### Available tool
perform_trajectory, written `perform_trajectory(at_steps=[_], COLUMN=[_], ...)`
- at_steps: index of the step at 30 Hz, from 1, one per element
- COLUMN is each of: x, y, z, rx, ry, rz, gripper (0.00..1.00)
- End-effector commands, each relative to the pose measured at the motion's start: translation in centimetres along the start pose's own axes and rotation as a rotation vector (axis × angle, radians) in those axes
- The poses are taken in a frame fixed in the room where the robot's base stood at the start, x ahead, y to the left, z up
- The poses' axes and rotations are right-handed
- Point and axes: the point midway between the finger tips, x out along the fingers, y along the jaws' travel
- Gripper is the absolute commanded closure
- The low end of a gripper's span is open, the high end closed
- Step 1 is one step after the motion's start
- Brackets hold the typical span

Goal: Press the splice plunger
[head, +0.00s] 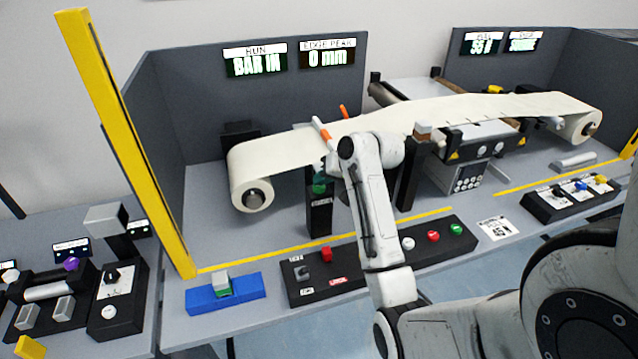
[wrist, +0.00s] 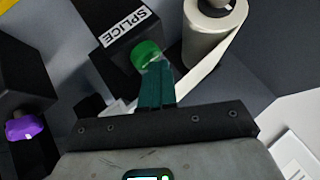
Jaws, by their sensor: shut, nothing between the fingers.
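The splice plunger has a round green cap (wrist: 145,52) on a black housing (wrist: 115,45) labelled SPLICE, in the upper middle of the wrist view. In the head view the green cap (head: 320,187) shows on a dark post (head: 320,215) just left of my arm. My gripper (wrist: 157,66) is shut and empty; its teal fingertips overlap the lower right edge of the cap in the wrist view. I cannot tell whether they touch it or are just in front of it. In the head view my forearm and wrist hide most of my gripper.
A cream web runs from a left roll (head: 253,192) to a right roll (head: 580,127) above the post. A button panel (head: 365,262) lies in front. A yellow upright (head: 125,140) stands at left. Displays (head: 255,62) read BAR IN and 0 mm.

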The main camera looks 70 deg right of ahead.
Motion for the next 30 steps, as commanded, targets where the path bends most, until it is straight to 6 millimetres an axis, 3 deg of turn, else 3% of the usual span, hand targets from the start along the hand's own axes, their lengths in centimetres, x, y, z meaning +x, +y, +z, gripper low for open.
perform_trajectory(at_steps=[30], x=[-1.8], y=[-1.4], z=[-1.3], rx=[0.0], ry=[-0.001], rz=[0.0], gripper=[1.0])
